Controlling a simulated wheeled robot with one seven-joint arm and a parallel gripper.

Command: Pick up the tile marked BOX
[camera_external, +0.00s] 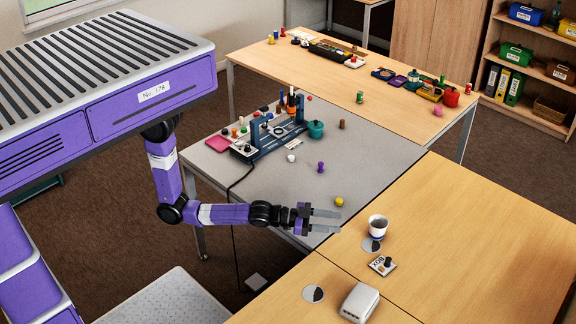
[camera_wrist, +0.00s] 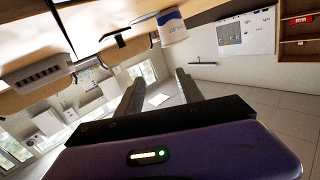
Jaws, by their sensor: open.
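The tile marked BOX (camera_external: 378,267) is a small white plate with dark lettering and a black knob on top. It lies on the near wooden table, between the white cup (camera_external: 378,228) and a white ribbed device (camera_external: 360,303). In the wrist view a thin plate with a dark knob, apparently the tile (camera_wrist: 115,38), shows at the upper left of the fingers. My gripper (camera_external: 337,221) is open and empty, to the upper left of the tile in the external view and apart from it. Its two fingers also show in the wrist view (camera_wrist: 157,82).
The cup, near the tile, stands by a grey-and-white disc (camera_external: 371,246); another disc (camera_external: 313,294) lies left of the device. A yellow knob (camera_external: 339,202) is close to my fingers. A grey table (camera_external: 375,150) holds a rack (camera_external: 280,137). The wooden table's right side is clear.

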